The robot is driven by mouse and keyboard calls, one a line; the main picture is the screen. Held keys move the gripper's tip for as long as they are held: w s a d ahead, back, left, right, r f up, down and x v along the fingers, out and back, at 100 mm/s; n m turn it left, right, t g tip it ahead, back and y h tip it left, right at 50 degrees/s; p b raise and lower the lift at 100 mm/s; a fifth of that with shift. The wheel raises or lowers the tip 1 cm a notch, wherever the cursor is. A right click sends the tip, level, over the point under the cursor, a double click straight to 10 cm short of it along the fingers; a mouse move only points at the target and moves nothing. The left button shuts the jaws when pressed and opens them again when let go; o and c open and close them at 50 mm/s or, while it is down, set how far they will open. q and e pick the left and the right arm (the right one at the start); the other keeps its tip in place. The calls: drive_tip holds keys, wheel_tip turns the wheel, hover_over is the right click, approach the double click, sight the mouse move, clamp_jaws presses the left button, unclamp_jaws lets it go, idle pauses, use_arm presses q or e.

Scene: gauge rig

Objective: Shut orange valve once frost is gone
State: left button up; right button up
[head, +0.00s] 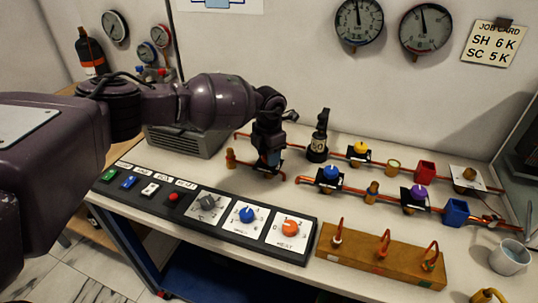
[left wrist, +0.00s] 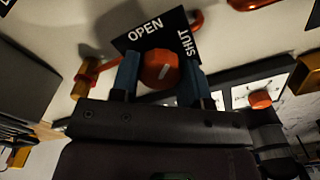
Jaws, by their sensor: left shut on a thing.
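The orange valve (left wrist: 159,70) is a round knob with a pale line across its face, on a black plate (left wrist: 150,35) lettered OPEN and SHUT. My left gripper (left wrist: 160,78) is shut on this knob, one blue finger on each side. The line lies at a slant; I cannot tell for sure which word it marks. In the head view my left gripper (head: 268,160) reaches down onto the copper pipe line and hides the orange valve. I see no clear frost on the pipe (head: 298,181). My right gripper is not in view.
A button panel (head: 190,204) with an orange HEAT knob (head: 289,228) lies in front. A blue valve (head: 330,173), a purple valve (head: 417,192) and a yellow valve (head: 360,147) stand right. A wooden block (head: 375,258) is front right.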

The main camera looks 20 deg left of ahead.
use_arm(q)
drive_tip(key=m, duration=0.3)
drive_tip(key=shift+b, duration=0.35)
drive_tip(key=shift+m+b, duration=0.3)
drive_tip(key=shift+m, duration=0.9)
drive_tip(key=m, duration=0.2)
drive_tip(key=shift+m+b, duration=0.3)
drive_tip(key=shift+b, duration=0.05)
drive_tip(key=shift+m, duration=0.3)
drive_tip(key=shift+r, duration=0.15)
drive_tip(key=o, duration=0.9)
drive_tip(key=shift+o, duration=0.2)
